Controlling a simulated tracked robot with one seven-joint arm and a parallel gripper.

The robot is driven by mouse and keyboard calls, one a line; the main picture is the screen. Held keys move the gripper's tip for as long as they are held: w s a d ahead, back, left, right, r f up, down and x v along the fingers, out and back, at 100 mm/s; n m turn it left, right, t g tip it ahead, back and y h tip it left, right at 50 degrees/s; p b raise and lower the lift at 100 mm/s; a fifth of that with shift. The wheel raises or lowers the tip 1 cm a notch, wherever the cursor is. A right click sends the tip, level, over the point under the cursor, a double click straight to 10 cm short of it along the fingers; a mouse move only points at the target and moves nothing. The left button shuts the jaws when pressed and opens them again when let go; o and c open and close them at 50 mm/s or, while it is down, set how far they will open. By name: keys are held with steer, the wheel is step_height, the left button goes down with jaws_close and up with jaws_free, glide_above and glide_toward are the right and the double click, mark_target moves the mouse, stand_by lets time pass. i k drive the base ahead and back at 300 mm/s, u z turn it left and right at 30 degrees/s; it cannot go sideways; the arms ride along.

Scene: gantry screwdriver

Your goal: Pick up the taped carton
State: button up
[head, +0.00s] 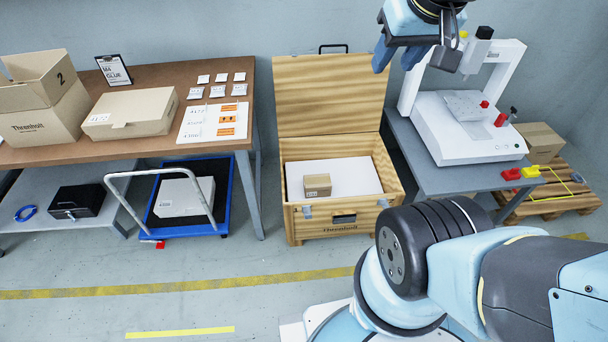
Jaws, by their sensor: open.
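My gripper (418,58) is at the top right, open, with nothing between its fingers. It shows in front of the wall, between the wooden crate's raised lid and the white gantry machine. A small brown carton (317,185) sits on a white surface inside the open wooden crate (342,219), below and left of my gripper. Another brown carton (540,140) stands on a pallet at the right, partly hidden behind the gantry table. A flat closed carton (128,112) lies on the left workbench. I cannot tell for sure which one is the taped carton.
The white gantry machine (462,128) stands on a grey table (468,182) with red and yellow parts. The brown workbench (190,75) also bears an open box (40,98). A blue trolley (222,190) stands below it. Floor in front of the crate is clear.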

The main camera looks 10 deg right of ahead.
mark_target(314, 185)
steer(key=z, duration=0.6)
steer(key=i, duration=0.15)
steer(key=u, duration=2.7)
steer(key=k, duration=0.45)
steer(key=z, duration=1.85)
steer(key=i, duration=0.95)
steer(key=z, duration=0.05)
